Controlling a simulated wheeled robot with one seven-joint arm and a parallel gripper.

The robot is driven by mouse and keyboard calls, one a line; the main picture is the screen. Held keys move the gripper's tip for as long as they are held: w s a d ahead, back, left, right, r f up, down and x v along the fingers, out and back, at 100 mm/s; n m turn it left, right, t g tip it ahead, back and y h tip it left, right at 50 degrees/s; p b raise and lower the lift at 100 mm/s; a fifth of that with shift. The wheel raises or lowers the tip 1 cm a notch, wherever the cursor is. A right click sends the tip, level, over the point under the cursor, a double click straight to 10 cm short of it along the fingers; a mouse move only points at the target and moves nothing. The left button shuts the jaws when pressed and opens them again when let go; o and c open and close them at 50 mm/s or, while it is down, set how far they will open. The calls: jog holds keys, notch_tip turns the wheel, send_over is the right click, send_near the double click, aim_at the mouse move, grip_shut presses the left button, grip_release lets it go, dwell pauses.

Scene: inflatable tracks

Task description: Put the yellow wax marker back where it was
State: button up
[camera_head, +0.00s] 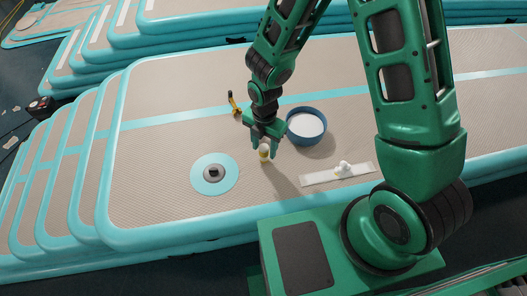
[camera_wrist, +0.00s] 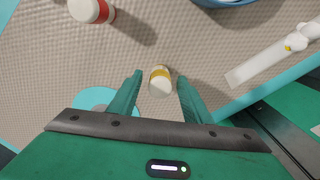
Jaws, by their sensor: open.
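My gripper (camera_head: 264,146) is open and low over the beige mat, its fingers pointing down. A small white cylinder with a yellow band (camera_head: 264,154), apparently the yellow wax marker, is between the fingertips. In the wrist view, the marker (camera_wrist: 160,81) shows between the open fingers (camera_wrist: 157,90), with a gap on each side. It looks upright on the mat, though its base is hard to see.
A similar white piece with a red band (camera_wrist: 91,10) is on the mat. A blue bowl (camera_head: 294,138) is right of my gripper. A white strip (camera_head: 318,179) bears a small white-and-yellow piece (camera_head: 342,168).

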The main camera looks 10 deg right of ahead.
notch_tip(320, 180, up, 8)
jog(key=shift+f, duration=0.15)
dwell(0.3)
jog(key=shift+d+r, duration=0.2)
jog(key=s+d+r+m+h, duration=0.1)
jog(key=s+d+r+m, duration=0.1)
jog(key=d+r+m, duration=0.65)
jog(key=s+d+r+m, duration=0.1)
jog(key=d+r+m, duration=0.4)
jog(key=d, duration=0.6)
jog(key=s+d+r+m, duration=0.4)
jog(key=s+m, duration=0.4)
jog(key=m, duration=0.2)
jog(key=s+d+r+m+y, duration=0.1)
jog(key=s+d+r+m, duration=0.2)
jog(key=s+m, duration=0.6)
jog(key=shift+d+r+m, duration=0.35)
jog(key=shift+d+m, duration=0.1)
jog(key=shift+d, duration=0.95)
